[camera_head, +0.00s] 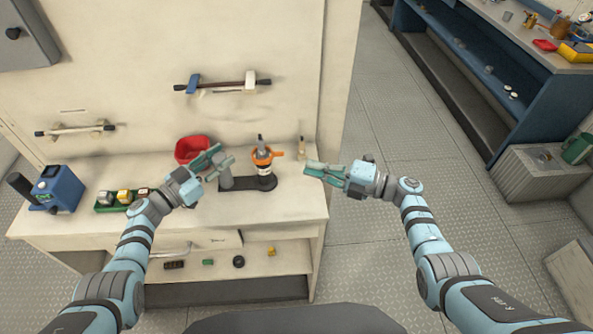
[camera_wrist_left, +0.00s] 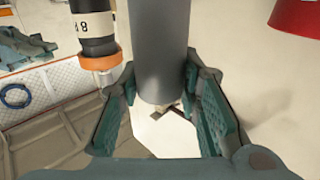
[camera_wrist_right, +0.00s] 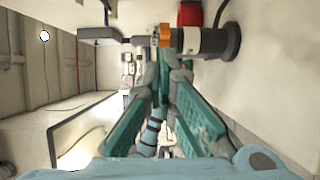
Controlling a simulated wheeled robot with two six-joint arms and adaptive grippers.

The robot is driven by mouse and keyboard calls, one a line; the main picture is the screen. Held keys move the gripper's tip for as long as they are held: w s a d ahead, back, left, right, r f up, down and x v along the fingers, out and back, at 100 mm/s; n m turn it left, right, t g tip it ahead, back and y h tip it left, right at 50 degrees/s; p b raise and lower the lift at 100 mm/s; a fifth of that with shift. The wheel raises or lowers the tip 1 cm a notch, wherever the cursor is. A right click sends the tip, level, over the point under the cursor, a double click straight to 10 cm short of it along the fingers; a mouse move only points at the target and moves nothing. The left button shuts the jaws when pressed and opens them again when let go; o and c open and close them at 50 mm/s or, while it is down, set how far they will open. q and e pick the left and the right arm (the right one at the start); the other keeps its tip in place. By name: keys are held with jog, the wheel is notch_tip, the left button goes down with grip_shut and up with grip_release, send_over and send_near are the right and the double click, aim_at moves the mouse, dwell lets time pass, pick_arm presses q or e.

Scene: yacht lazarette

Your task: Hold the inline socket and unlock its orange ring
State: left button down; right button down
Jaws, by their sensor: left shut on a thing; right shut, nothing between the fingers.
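The inline socket (camera_head: 265,169) stands upright on a black base (camera_head: 246,184), with its orange ring (camera_head: 262,156) near the top and a small lever to the right. A grey post (camera_head: 226,178) stands on the same base to its left. My left gripper (camera_head: 220,158) is shut on the grey post, which fills the space between its fingers in the left wrist view (camera_wrist_left: 160,50). There the socket (camera_wrist_left: 93,28) is beside the fingers, not between them. My right gripper (camera_head: 308,168) is shut and empty, right of the socket and apart from it. The right wrist view shows the orange ring (camera_wrist_right: 165,36) beyond its fingertips.
A red bin (camera_head: 192,149) stands behind my left gripper. A green tray (camera_head: 122,199) with small parts and a blue device (camera_head: 58,187) are on the left of the bench. A small bottle (camera_head: 301,149) stands at the back right. Handles are on the wall.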

jog(key=d, duration=0.1)
jog(key=w+d, duration=0.1)
jog(key=shift+d, duration=0.4)
pick_arm(q)
jog(key=c, duration=1.1)
grip_release()
jog(key=shift+s, duration=0.1)
